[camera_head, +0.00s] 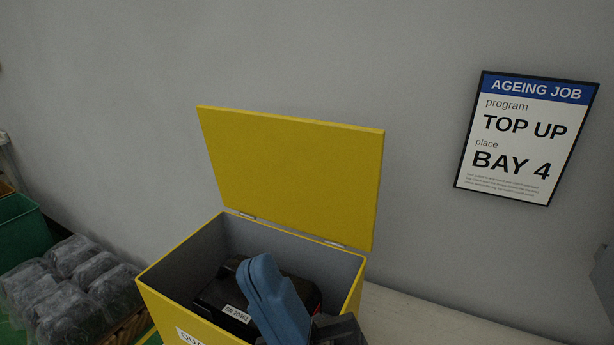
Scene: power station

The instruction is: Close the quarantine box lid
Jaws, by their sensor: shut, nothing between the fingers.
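The yellow quarantine box (162,308) stands at the bottom centre, its front label partly cut off by the frame edge. Its yellow lid (295,175) is open, standing up and tilted back on two hinges at the rear rim. A black case (212,295) with a white serial label lies inside the box. My gripper (258,268), with blue fingers, is shut and empty. In the picture it is in front of the box opening and hides part of the black case and the front right of the box. I cannot tell its exact height above the rim.
A grey wall is behind the lid, with an ageing job sign (527,137) at right. Clear-wrapped dark items (75,290) sit in a crate at left, beside a green bin (22,232). A pale surface (430,318) right of the box looks clear.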

